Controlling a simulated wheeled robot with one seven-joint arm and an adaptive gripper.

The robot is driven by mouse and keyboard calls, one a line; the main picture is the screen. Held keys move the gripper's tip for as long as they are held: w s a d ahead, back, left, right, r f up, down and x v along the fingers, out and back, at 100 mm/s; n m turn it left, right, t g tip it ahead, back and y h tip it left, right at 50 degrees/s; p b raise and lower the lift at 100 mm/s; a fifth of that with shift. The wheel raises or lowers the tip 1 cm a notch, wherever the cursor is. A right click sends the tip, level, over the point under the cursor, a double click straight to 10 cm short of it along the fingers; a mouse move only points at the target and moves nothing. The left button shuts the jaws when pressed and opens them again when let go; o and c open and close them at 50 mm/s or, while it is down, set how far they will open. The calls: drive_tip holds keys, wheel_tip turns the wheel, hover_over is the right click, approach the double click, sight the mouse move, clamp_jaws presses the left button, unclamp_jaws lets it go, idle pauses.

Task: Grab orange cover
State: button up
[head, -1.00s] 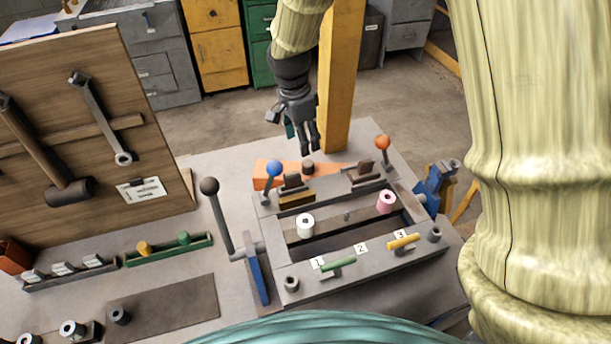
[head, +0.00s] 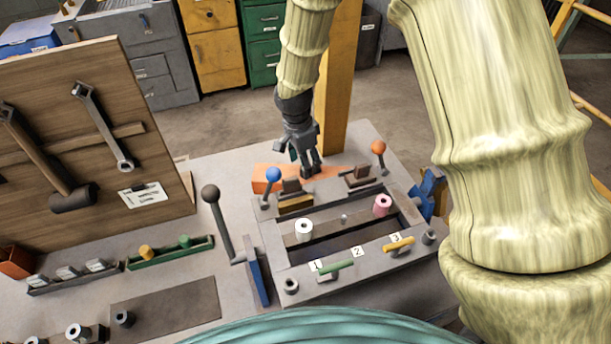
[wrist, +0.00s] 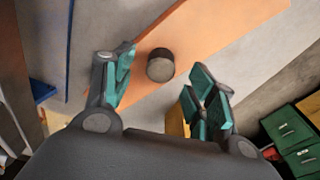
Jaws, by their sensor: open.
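The orange cover (head: 264,174) is a flat orange plate lying on the table behind the grey fixture. In the wrist view the orange cover (wrist: 200,45) runs diagonally, with a dark round knob (wrist: 160,66) standing on it. In the wrist view my gripper (wrist: 155,92) is open, with teal-padded fingers on either side of the knob. Nothing is between the fingers except the view of the knob beyond them; I cannot tell the exact height gap.
The grey fixture (head: 330,278) stands in front of the cover, with a blue-knobbed lever (head: 273,175) and an orange-knobbed lever (head: 378,148) near my gripper. A yellow post (head: 341,85) rises behind. A tool board (head: 95,120) stands at left.

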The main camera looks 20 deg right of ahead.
drive_tip(key=shift+w+d+f+p, duration=0.15)
drive_tip(key=shift+f+p, duration=0.4)
drive_tip(key=shift+f, duration=1.05)
drive_tip(key=c, duration=1.2)
